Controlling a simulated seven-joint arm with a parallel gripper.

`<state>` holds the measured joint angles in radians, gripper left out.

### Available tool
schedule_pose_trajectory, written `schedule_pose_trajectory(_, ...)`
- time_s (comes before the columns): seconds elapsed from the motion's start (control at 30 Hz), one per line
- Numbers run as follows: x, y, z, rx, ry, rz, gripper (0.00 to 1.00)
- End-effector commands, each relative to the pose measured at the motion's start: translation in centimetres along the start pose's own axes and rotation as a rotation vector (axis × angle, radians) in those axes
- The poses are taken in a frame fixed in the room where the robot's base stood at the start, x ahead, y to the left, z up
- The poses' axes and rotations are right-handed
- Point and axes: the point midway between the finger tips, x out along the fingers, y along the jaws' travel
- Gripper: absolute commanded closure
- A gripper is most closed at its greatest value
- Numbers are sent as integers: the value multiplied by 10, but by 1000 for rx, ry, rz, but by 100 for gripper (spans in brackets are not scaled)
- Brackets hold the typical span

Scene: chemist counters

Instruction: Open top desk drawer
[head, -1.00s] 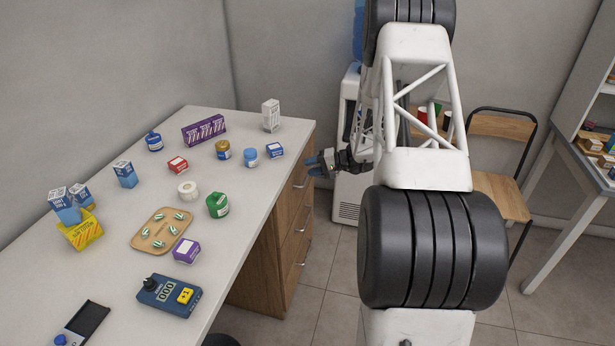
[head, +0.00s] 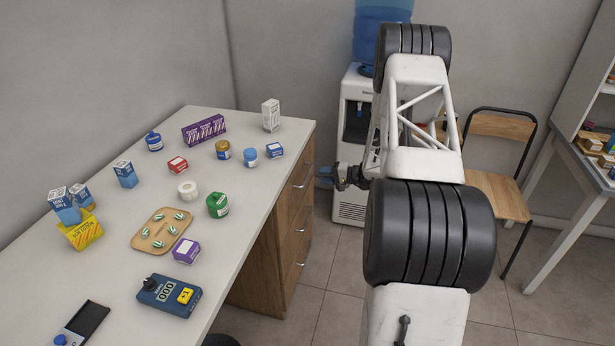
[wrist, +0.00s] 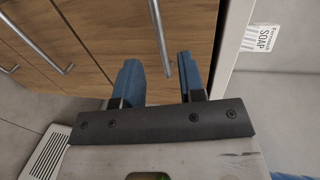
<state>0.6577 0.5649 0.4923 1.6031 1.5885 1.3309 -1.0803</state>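The desk's top drawer (head: 298,188) is wooden and looks shut, just under the white desktop. Its metal bar handle (wrist: 160,38) shows in the wrist view. My gripper (head: 324,175) is at the right of the drawer front in the head view. In the wrist view my gripper (wrist: 158,65) has its two blue fingers spread apart, pointing at the drawer front. The lower end of the handle shows in the gap between them, nearer the right finger. I cannot tell whether a finger touches it. Nothing is gripped.
Two lower drawers with bar handles (head: 300,265) sit below. The desktop (head: 120,190) holds several boxes, jars, a tray and a blue meter. A water cooler (head: 350,195) stands behind my gripper. A chair (head: 495,195) and a grey table (head: 575,165) are at right.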

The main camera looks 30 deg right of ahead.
Motion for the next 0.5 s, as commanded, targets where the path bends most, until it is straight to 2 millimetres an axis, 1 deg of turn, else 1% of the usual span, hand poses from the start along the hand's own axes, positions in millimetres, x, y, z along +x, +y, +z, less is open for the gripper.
schedule_pose_trajectory(0.27, 23, 0, 0, -1, -1, 1, 63)
schedule_pose_trajectory(0.5, 52, 1, 1, 1, -2, 1, 63)
